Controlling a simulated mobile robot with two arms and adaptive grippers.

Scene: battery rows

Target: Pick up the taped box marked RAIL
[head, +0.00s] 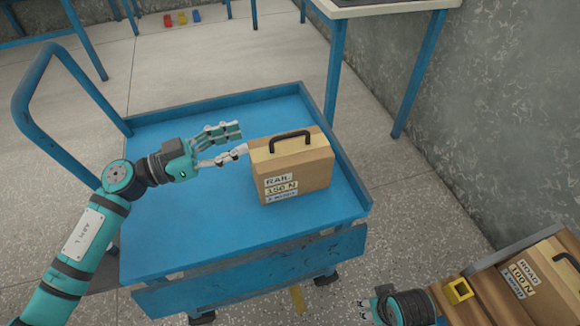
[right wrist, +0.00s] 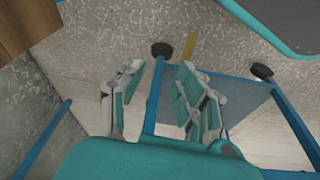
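The brown taped box marked RAIL (head: 300,168) stands upright on the blue cart (head: 190,235). It has a black handle on top and a label reading RAIL and 350 N, though the first digit is hard to read. My left gripper (head: 240,140) is open at the box's left side, its fingers pointing at the box near the upper left edge. Whether a fingertip touches the box I cannot tell. My right gripper (right wrist: 158,90) is open and empty in the right wrist view, with cart legs and floor behind it. In the head view only part of it shows at the bottom.
A second box, marked ROAD (head: 535,280), stands at the lower right on a wooden surface beside a small yellow block (head: 458,290). A blue-legged table (head: 335,70) stands behind the cart. A grey wall (head: 510,110) is on the right.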

